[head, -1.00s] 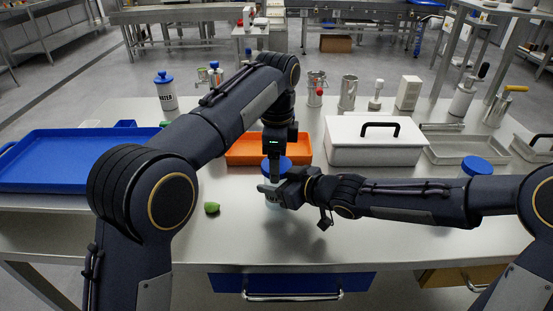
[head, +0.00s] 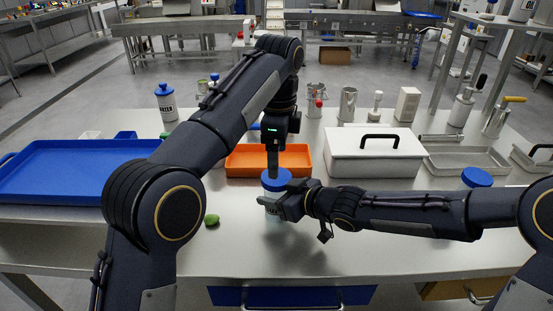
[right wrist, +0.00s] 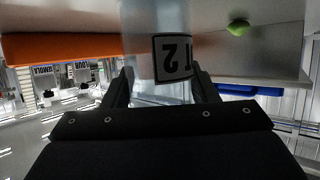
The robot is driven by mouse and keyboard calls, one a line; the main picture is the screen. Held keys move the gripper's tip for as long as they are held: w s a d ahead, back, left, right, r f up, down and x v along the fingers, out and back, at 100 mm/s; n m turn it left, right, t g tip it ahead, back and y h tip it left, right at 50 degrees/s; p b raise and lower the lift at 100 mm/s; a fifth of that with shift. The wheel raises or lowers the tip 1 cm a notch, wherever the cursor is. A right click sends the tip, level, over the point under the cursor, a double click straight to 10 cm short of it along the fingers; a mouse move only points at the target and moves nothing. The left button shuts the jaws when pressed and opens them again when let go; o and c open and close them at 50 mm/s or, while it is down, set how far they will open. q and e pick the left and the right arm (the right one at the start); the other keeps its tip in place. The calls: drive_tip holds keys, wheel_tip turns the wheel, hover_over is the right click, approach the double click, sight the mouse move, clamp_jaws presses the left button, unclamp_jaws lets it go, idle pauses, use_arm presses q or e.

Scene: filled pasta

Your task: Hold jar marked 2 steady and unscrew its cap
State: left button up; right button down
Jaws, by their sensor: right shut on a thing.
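The jar marked 2 (head: 271,208) stands upright at the table's middle, pale and partly hidden by my right gripper. Its label (right wrist: 174,57) reads "2", upside down, between the fingers in the right wrist view. Its blue cap (head: 276,185) sits on top. My right gripper (head: 277,207) is shut on the jar body from the right; it also shows in the right wrist view (right wrist: 163,88). My left gripper (head: 272,174) points straight down with its fingertips at the cap's top. Its fingers show edge-on, so I cannot tell their opening or grip.
An orange tray (head: 240,160) lies behind the jar. A white lidded box (head: 372,158) stands right of it. A blue tray (head: 70,182) is at left. A small green thing (head: 211,220) lies left of the jar. Another blue cap (head: 477,177) shows behind my right arm.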

use_arm(q)
drive_tip(key=shift+r+m, duration=0.9)
drive_tip(key=shift+a+r+m, duration=0.15)
drive_tip(key=shift+r+m, duration=0.05)
drive_tip(key=shift+m, duration=0.1)
drive_tip(key=shift+f, duration=3.8)
drive_tip(key=c, duration=1)
drive_tip(key=n, duration=0.3)
drive_tip(key=o, duration=1.1)
drive_tip(key=shift+c, duration=0.2)
